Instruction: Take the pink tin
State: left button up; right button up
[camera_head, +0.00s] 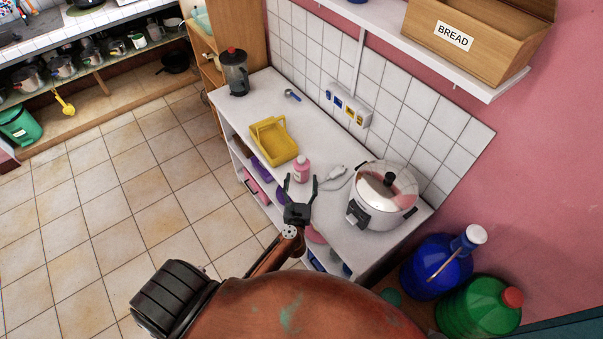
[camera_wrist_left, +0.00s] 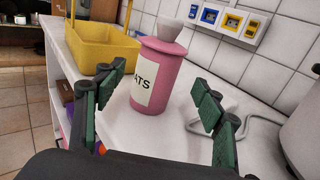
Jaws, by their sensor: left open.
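The pink tin (camera_head: 302,168) stands upright on the white counter, with a pale lid and a cream label. In the left wrist view the pink tin (camera_wrist_left: 165,75) shows large, and its label reads "ATS" in part. My left gripper (camera_head: 300,187) is open on the near side of the tin. In the left wrist view the fingers of my left gripper (camera_wrist_left: 160,108) stand apart, one to each side of the tin's lower part, and nothing shows held between them. The tin appears beyond the fingertips. My right gripper is not in view.
A yellow basket (camera_head: 272,150) stands left of the tin. A rice cooker (camera_head: 372,213) stands to the right, with a white cable and plug (camera_head: 335,172) between. A blender (camera_head: 235,72) is at the far left end. The shelf unit's white counter top (camera_head: 262,103) has bare room there.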

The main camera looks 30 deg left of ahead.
aim_at(301, 174)
pick_arm(q)
jog(key=x, duration=0.3)
jog(key=p+x, duration=0.1)
jog(key=shift+w+a+r, duration=0.2)
jog(key=shift+a+r, duration=0.1)
jog(key=shift+r, duration=0.1)
jog(key=shift+w+a+f, duration=0.1)
jog(key=shift+w+a, duration=0.15)
jog(key=shift+w, duration=0.25)
jog(key=shift+c, duration=0.4)
jog(key=c, duration=1.3)
jog(key=shift+c, duration=0.3)
